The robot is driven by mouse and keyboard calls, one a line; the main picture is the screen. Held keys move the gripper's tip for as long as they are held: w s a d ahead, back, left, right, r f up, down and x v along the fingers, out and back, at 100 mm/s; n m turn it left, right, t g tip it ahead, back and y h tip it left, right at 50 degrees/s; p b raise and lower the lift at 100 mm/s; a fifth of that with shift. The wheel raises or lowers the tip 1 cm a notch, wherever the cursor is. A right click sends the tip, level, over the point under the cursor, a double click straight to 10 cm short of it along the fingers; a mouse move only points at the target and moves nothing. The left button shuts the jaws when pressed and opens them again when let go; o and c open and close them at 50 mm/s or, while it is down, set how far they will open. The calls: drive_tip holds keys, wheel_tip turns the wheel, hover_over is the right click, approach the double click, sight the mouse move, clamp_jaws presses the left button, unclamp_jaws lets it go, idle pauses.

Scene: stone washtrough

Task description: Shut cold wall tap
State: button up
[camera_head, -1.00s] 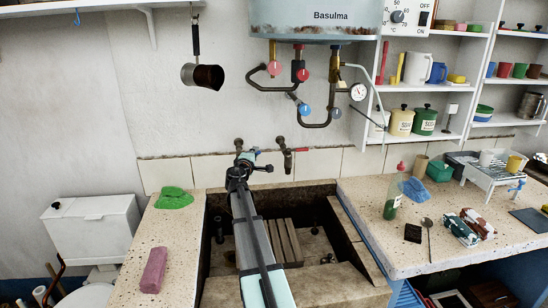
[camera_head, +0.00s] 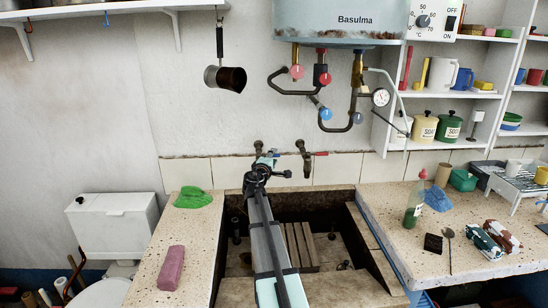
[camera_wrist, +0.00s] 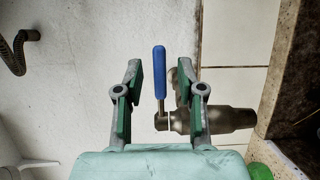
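The cold wall tap shows in the wrist view as a dull metal body (camera_wrist: 225,121) with a blue lever handle (camera_wrist: 159,73). My gripper (camera_wrist: 158,77) is open, with one green-padded finger on each side of the blue lever. The lever stands between the fingers with a visible gap on the left and a smaller one on the right. In the head view my gripper (camera_head: 271,171) is at the wall above the trough, and my arm and gripper hide most of the cold tap. The red-handled wall tap (camera_head: 304,158) is just to its right.
The stone trough (camera_head: 318,212) lies below, with a wooden washboard (camera_head: 299,243) inside. A green cloth (camera_head: 192,197) and pink soap (camera_head: 171,268) lie on the left ledge. A bottle (camera_head: 413,208) stands on the right counter. Heater pipes and valves (camera_head: 326,115) hang above.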

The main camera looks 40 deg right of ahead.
drive_tip(key=v, duration=1)
